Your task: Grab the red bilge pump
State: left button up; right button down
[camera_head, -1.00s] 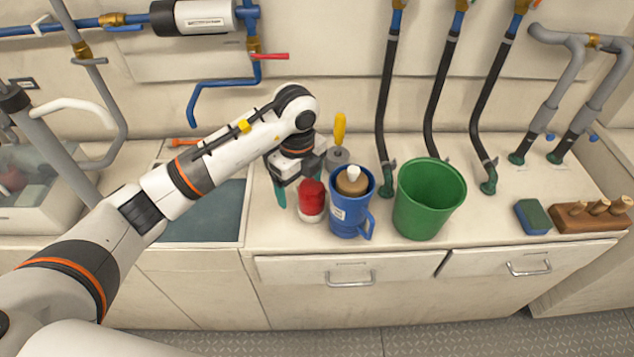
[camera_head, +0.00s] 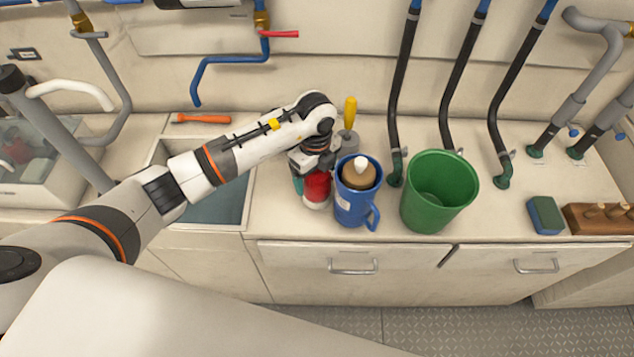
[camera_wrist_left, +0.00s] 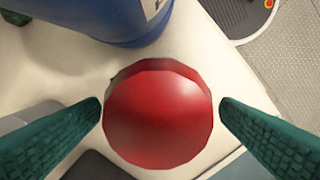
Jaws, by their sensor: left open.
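The red bilge pump (camera_head: 317,187), with a rounded red top and a pale base, stands on the counter just left of the blue jug (camera_head: 352,205). My left gripper (camera_head: 313,170) is over it from above and partly hides it in the head view. In the left wrist view, the red dome of the pump (camera_wrist_left: 158,115) sits between the two green finger pads of my left gripper (camera_wrist_left: 160,104). The fingers are open, with a visible gap on each side of the dome. My right gripper is not in view.
The blue jug stands close beside the pump and holds a tan, white-tipped object (camera_head: 359,172). A green bucket (camera_head: 438,192) is right of it. A yellow-handled tool (camera_head: 349,115) stands behind. A sink (camera_head: 218,207) lies left. The counter front edge is near.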

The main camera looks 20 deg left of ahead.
pick_arm(q)
jog(key=shift+d+f, duration=0.2)
jog(key=shift+f, duration=1.75)
jog(key=shift+r, duration=0.1)
jog(key=c, duration=1.3)
jog(key=shift+c, duration=0.2)
